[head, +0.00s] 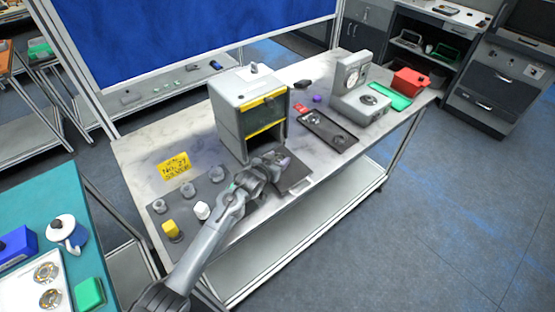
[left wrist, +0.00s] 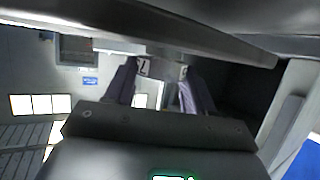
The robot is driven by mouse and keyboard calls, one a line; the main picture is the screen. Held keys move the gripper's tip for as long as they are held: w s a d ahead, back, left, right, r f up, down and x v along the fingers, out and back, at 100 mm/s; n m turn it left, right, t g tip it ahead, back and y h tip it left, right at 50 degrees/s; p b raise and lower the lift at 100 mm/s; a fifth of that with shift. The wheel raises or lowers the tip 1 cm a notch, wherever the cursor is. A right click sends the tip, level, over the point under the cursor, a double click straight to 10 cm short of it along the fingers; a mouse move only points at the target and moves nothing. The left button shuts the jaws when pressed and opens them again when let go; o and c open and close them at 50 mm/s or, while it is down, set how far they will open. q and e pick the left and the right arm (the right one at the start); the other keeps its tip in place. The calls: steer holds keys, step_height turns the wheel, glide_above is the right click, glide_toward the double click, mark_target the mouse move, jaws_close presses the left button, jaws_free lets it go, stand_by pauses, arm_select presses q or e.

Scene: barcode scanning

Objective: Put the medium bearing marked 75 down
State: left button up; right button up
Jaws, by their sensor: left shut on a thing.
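My left gripper (head: 272,162) is at the front opening of the grey box-shaped machine (head: 231,124) with yellow strips. In the left wrist view, its two purple-grey fingers (left wrist: 155,88) are closed around a grey piece, the medium bearing (left wrist: 160,68), with a dark figure like a 7 on a pale label. The rest of the marking cannot be read. In the head view the bearing is hidden by the gripper or too small to make out. My right gripper is not in view.
A dark plate (head: 296,182) lies before the machine. A dark mat (head: 184,212) at the left holds several small grey, white and yellow pieces. A yellow sign (head: 174,166) lies behind it. A dark tray (head: 327,130), a grey dial device (head: 358,92) and a red bin (head: 409,80) stand right.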

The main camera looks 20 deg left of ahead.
arm_select(q)
steer(key=shift+f, duration=0.15)
steer(key=o, duration=1.1)
steer(key=shift+o, duration=0.2)
steer(key=shift+f+b, duration=0.1)
steer(key=shift+b, duration=0.2)
steer(key=shift+s, duration=0.1)
steer(key=shift+o, duration=0.2)
steer(key=p+v, duration=0.1)
steer(key=v, duration=0.8)
steer(key=shift+s+a, duration=0.2)
steer(key=shift+a, duration=0.15)
steer(key=shift+o, duration=0.3)
steer(key=shift+s+a+r, duration=0.1)
steer(key=shift+s+r, duration=0.35)
steer(key=shift+s, duration=0.05)
